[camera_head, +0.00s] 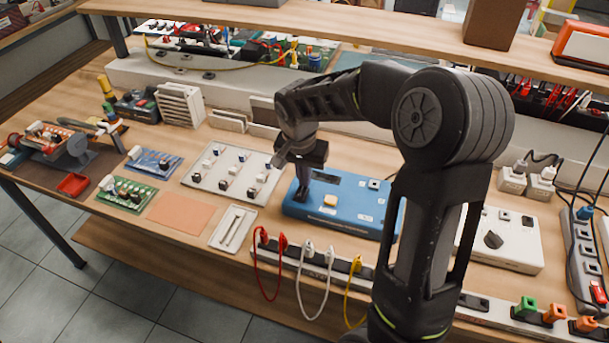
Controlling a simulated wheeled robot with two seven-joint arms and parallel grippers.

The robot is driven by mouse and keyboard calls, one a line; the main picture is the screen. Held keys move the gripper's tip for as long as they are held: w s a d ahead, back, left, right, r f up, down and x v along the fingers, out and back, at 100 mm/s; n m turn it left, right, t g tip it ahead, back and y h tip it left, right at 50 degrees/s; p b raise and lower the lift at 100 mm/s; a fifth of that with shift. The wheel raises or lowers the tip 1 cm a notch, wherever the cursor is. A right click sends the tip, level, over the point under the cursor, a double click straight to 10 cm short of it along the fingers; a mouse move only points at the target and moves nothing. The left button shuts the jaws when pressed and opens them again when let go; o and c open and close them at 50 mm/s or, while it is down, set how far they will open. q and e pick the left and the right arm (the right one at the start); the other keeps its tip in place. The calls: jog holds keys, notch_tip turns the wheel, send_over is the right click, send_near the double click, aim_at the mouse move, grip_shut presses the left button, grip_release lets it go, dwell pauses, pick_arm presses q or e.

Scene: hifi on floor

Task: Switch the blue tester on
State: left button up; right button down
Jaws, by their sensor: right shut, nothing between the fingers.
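The blue tester (345,219) is a flat blue box on the wooden workbench, in the middle of the head view. A small yellow-orange button (329,199) and light labels show on its top. My right gripper (301,194) points down over the left part of the tester, just left of the yellow-orange button. It is shut and holds nothing. I cannot tell whether its tips touch the tester's top. The gripper hides part of the tester's left side, and my right arm hides its right end. My left gripper is not in view.
A white board with several switches (206,183) lies left of the tester. A power strip with red, white and yellow leads (318,262) runs along the bench's front edge. A white box with a dark knob (515,248) stands right of my arm. A shelf (390,36) overhangs behind.

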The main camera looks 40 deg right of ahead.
jog(key=shift+f, duration=0.3)
jog(key=shift+d+p, duration=0.2)
jog(key=shift+p, duration=0.45)
jog(key=shift+w+f+g+y, duration=0.1)
jog(key=shift+f+g+y, duration=0.2)
jog(key=shift+a, duration=0.2)
jog(key=shift+s+a+r, duration=0.25)
jog(key=shift+s+a, duration=0.2)
